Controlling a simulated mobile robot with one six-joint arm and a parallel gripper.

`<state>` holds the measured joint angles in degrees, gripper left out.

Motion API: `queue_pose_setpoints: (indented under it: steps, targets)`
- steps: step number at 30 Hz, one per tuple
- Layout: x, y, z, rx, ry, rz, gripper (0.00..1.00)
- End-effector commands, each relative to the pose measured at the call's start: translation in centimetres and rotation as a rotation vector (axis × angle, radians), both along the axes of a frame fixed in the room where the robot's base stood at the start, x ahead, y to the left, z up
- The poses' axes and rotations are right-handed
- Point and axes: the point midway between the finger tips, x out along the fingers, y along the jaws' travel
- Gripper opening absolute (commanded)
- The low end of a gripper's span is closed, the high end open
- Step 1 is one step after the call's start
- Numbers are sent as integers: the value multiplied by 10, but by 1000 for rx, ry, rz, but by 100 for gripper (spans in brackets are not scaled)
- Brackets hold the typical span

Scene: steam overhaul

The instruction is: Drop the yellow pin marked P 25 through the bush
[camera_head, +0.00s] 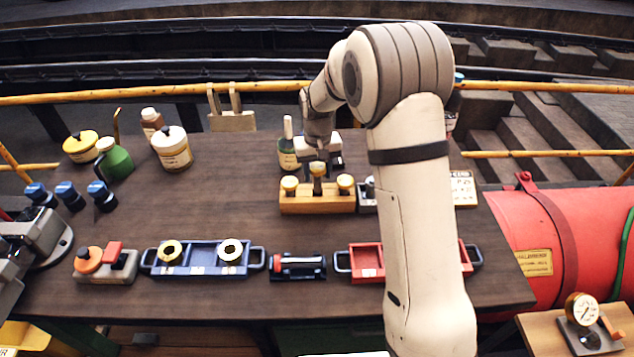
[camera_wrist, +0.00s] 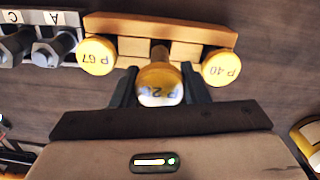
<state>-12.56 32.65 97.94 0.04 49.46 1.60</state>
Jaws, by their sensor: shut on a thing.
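A yellow-headed pin (camera_wrist: 160,78) with a partly readable "P 2" mark is between the fingers of my gripper (camera_wrist: 159,92), which is shut on it. In the head view the pin's head (camera_head: 318,169) stands higher than its neighbours, over the middle of a wooden rack (camera_head: 317,205). Its shank points to the rack; I cannot tell whether its tip is clear. Pins P 67 (camera_wrist: 97,56) and P 40 (camera_wrist: 221,67) sit at either side in the rack.
A holder with dark bolts (camera_wrist: 62,46) stands beside the rack. A green bottle (camera_head: 287,156) is close behind. A black fixture (camera_head: 298,267) and a red tray (camera_head: 366,263) lie in front, the tray partly hidden by my arm. The bench left of the rack is clear.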

Motion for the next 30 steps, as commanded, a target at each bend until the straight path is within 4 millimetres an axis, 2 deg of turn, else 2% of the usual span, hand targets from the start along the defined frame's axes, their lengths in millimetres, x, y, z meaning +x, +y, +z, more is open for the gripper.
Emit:
queue_pose_setpoints:
  steps: [7, 13, 24, 25, 30]
  targets:
    - [0, 1, -18, 0, 0, 3, 2]
    - [0, 2, -44, 0, 0, 4, 2]
    - [0, 3, -51, 0, -2, 6, 2]
    - [-1, 3, -50, 0, -1, 6, 42]
    - [-1, 3, -50, 0, -1, 6, 56]
